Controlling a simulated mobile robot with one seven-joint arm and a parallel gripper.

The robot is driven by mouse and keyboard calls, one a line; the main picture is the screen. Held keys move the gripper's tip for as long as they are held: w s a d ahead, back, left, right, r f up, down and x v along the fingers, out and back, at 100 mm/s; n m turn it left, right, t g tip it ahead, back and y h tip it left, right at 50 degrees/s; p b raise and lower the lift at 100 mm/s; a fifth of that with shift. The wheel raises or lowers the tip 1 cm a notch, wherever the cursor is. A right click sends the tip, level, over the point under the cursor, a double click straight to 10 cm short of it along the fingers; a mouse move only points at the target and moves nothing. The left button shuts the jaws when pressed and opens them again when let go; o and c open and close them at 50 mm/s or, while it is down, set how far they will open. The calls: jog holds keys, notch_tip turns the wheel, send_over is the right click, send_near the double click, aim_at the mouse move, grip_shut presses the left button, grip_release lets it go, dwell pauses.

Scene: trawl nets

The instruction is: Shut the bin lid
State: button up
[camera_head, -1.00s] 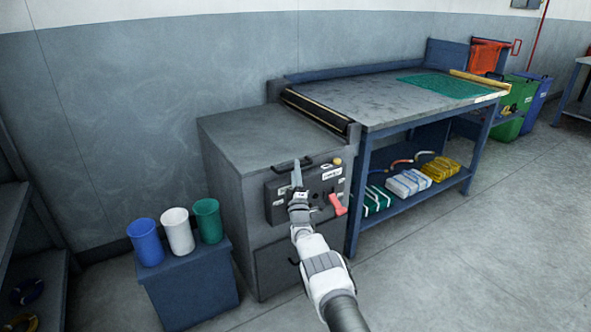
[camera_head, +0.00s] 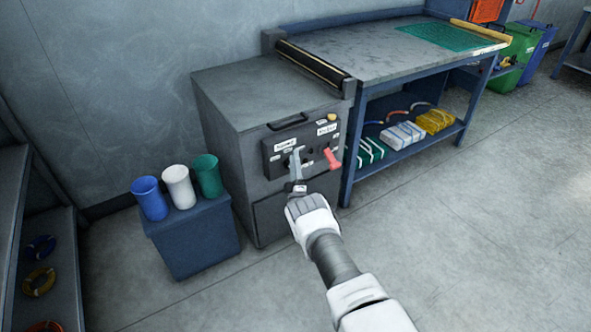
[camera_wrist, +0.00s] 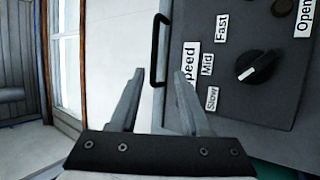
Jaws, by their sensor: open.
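A green bin (camera_head: 515,60) and a blue bin (camera_head: 541,42) stand at the far right beyond the workbench. An orange panel (camera_head: 487,10), perhaps a raised lid, shows near them at the top edge, partly cut off. I cannot tell which bin it belongs to. My gripper (camera_head: 296,160) is in front of the grey cabinet's control panel, far from the bins. In the wrist view my gripper (camera_wrist: 157,85) is open, with nothing between its fingers.
The grey cabinet (camera_head: 225,100) has a control panel (camera_wrist: 235,100) with a dial and a dark handle (camera_wrist: 157,50). A workbench (camera_head: 345,45) stands between it and the bins. Several cups stand on a blue box (camera_head: 190,240) at left. Floor at right (camera_head: 470,240) is clear.

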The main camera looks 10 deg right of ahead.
jog(key=v, duration=0.4)
jog(key=shift+s+f, duration=0.25)
jog(key=shift+s, duration=0.1)
